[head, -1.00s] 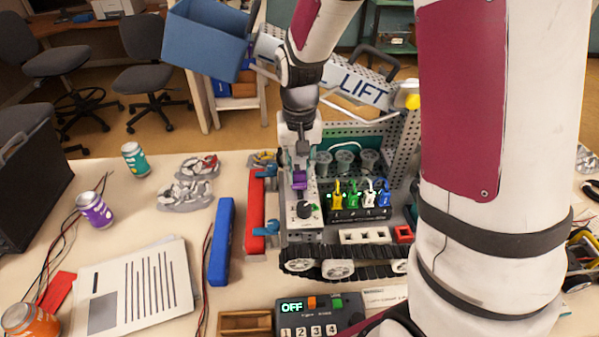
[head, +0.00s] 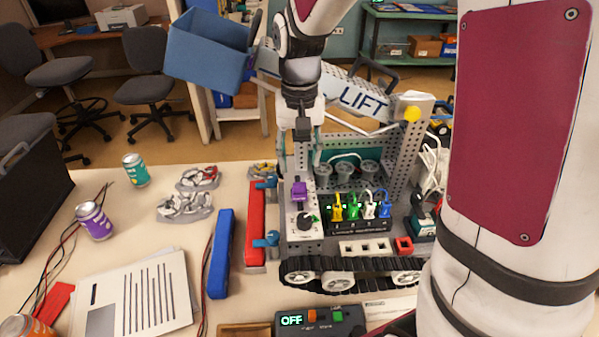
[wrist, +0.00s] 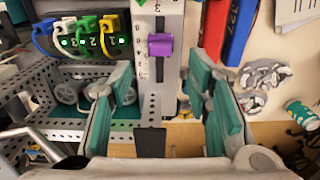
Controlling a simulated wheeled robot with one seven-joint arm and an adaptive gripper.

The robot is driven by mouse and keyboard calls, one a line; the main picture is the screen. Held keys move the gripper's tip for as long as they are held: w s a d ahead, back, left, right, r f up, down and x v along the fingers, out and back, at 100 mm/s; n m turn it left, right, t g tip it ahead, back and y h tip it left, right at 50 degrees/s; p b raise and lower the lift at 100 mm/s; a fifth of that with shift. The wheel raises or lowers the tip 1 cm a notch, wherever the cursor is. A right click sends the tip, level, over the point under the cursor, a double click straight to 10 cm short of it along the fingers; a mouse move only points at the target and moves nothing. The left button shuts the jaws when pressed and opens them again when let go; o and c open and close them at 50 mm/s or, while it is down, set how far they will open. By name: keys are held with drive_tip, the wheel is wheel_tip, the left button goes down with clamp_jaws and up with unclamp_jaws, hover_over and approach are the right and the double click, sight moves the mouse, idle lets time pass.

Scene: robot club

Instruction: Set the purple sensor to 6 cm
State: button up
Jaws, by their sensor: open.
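The purple sensor (head: 299,190) is a small block on a light grey rail strip on the robot model. It also shows in the wrist view (wrist: 160,45), on the strip with small scale marks beside it. The marks are too small for me to read its setting. My gripper (head: 303,140) is above and behind the sensor in the head view. In the wrist view my gripper (wrist: 162,82) is open, with its two green-padded fingers apart and nothing between them. The sensor lies beyond the fingertips, apparently untouched.
A dark knob (head: 304,220) sits on the strip in front of the sensor. Coloured plugs (head: 353,207) stand close at its right. A red bar (head: 256,225) and a blue bar (head: 221,253) lie at the left. The LIFT arm (head: 360,98) is behind.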

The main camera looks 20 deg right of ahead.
drive_tip(key=shift+r, duration=2.45)
drive_tip(key=s+r+n+t, duration=0.1)
drive_tip(key=s+r+t, duration=0.1)
drive_tip(key=s, duration=0.8)
drive_tip(key=s+r+n+t, duration=0.2)
drive_tip(key=s+r, duration=0.2)
drive_tip(key=s, duration=0.6)
drive_tip(key=shift+s+a+r+n+t, duration=0.2)
drive_tip(key=shift+s+a+n+t, duration=0.1)
drive_tip(key=shift+a+t, duration=0.1)
drive_tip(key=shift+d, duration=0.1)
